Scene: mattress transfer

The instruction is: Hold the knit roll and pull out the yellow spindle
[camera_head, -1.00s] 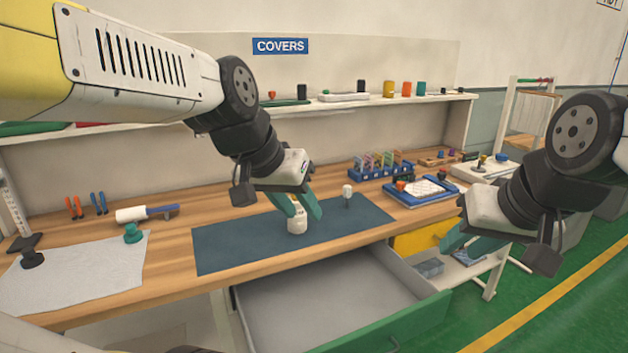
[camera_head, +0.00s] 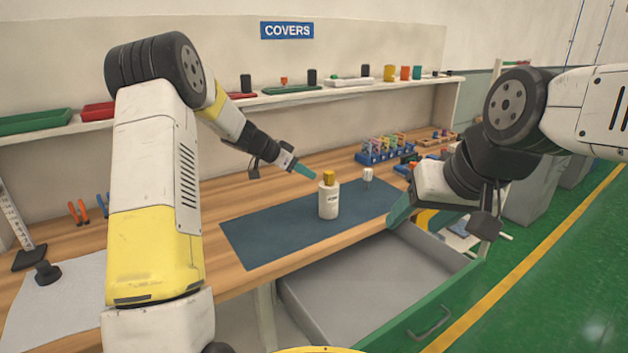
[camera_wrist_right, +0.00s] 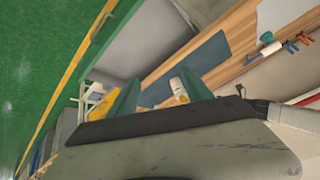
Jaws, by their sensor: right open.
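The knit roll (camera_head: 329,203) is a white upright cylinder with a small dark label, standing on the dark blue mat. The yellow spindle (camera_head: 328,178) sticks up from its top. My left gripper (camera_head: 306,170), with teal fingers, is just left of the spindle, pointing at it; its fingers are seen edge-on, so their opening is unclear. My right gripper (camera_head: 398,211) is open at the table's front edge, right of the roll and apart from it. In the right wrist view, the roll (camera_wrist_right: 176,87) shows beyond the open fingers, nearer the right one.
The blue mat (camera_head: 262,238) is mostly bare. A small white-topped item (camera_head: 367,175) stands right of the roll. An open grey drawer (camera_head: 375,285) lies below the table front. A blue rack (camera_head: 385,152) stands at the back right. A shelf (camera_head: 350,85) runs behind.

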